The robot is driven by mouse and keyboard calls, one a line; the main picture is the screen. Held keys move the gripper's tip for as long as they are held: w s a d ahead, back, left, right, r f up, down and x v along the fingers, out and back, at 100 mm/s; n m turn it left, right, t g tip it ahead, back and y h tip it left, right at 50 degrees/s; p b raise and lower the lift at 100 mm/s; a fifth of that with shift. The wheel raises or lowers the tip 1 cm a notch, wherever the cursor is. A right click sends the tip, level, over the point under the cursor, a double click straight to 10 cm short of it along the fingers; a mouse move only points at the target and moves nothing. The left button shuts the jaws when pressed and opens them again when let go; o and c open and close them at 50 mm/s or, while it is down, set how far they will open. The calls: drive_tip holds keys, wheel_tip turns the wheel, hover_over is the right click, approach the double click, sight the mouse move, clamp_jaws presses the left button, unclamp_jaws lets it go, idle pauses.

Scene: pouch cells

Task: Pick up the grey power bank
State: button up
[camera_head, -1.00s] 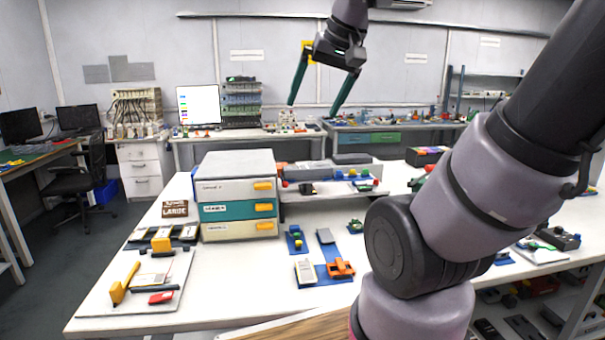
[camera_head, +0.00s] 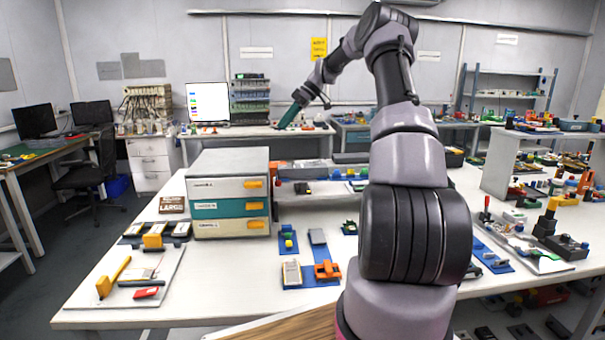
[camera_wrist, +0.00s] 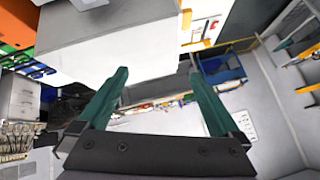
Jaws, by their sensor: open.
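A small flat grey block (camera_head: 317,237), which looks like the grey power bank, lies on a blue mat on the white table, right of the drawer unit. I cannot be sure of it at this size. My gripper (camera_head: 292,118) is raised above and behind the drawer unit in the head view, well apart from the block. In the wrist view its two teal fingers (camera_wrist: 158,75) are spread with nothing between them. The grey block cannot be made out in the wrist view.
A grey-and-teal drawer unit (camera_head: 229,195) stands left of the mats. A pale device (camera_head: 291,272) and an orange item (camera_head: 327,270) lie in front of the block. A tray (camera_head: 125,281) with tools is at the left.

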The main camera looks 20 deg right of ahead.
drive_tip(key=w+d+f+y, duration=0.1)
drive_tip(key=d+f, duration=0.2)
drive_tip(key=w+d+f+n+y, duration=0.1)
drive_tip(key=d+f, duration=0.2)
drive_tip(key=d, duration=0.1)
drive_tip(key=w+d+f+n+t+y, duration=0.1)
drive_tip(key=w+d+f, duration=0.1)
drive_tip(key=d+f, duration=0.1)
drive_tip(key=shift+d+f, duration=0.25)
drive_tip(key=shift+f, duration=0.05)
drive_tip(key=n+t+y, duration=0.1)
drive_tip(key=t+y, duration=0.1)
approach(304, 166)
drive_tip(key=shift+w+a+r, duration=0.1)
drive_tip(key=shift+w+a, duration=0.2)
drive_tip(key=shift+a, duration=0.4)
drive_tip(key=shift+a+f, duration=0.2)
drive_tip(key=shift+f, duration=0.05)
drive_tip(key=x, duration=0.9)
drive_tip(key=shift+w+a+f, duration=0.2)
drive_tip(key=shift+a+f, duration=0.05)
drive_tip(key=shift+f, duration=0.15)
clamp_jaws()
